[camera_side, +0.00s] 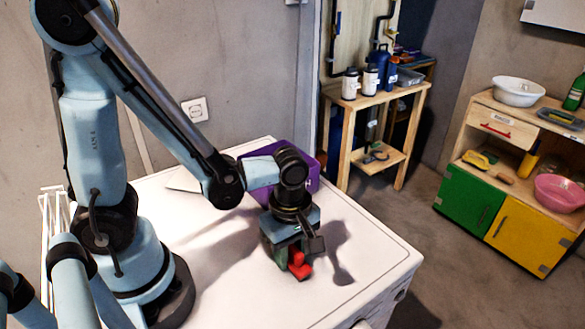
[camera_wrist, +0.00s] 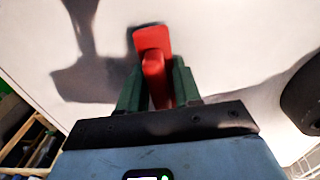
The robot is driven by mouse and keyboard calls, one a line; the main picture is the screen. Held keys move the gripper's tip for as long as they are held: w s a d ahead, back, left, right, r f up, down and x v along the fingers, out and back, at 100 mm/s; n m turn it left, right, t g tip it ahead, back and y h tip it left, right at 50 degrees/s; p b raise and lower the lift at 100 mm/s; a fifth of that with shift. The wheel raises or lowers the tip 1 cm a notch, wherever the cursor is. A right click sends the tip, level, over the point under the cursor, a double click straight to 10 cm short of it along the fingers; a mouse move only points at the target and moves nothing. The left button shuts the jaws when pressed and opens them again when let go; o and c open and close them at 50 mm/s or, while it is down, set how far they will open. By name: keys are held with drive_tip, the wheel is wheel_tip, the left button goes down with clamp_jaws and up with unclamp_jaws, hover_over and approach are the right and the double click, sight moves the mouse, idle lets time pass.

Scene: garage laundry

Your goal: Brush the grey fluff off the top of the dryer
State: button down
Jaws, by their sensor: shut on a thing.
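The dryer's white top (camera_side: 235,290) fills the middle of the side view and is the pale surface behind my gripper in the wrist view (camera_wrist: 230,40). My gripper (camera_side: 290,264) points down over the top's right part. Its green fingers (camera_wrist: 157,78) are shut on a red tool (camera_side: 300,268), which has a narrow handle and a wider flat end (camera_wrist: 153,38). I see no bristles, so I cannot tell for sure that it is a brush. Whether it touches the top is unclear. I cannot make out any grey fluff in either view.
A purple bin (camera_side: 314,180) stands at the back of the top, close behind my wrist. A pale flat thing (camera_side: 183,184) lies at the back left. The front of the top is clear. A wooden shelf (camera_side: 383,101) and a low cabinet (camera_side: 498,211) stand apart on the right.

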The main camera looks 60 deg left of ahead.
drive_tip(key=shift+w+f, duration=0.15)
drive_tip(key=shift+w, duration=2.95)
drive_tip(key=shift+w+f, duration=0.1)
drive_tip(key=shift+w, duration=1)
drive_tip(key=shift+w+r, duration=0.1)
drive_tip(key=shift+r, duration=0.4)
wheel_tip(320, 180, up, 8)
drive_tip(key=shift+r, duration=0.15)
drive_tip(key=shift+r, duration=0.1)
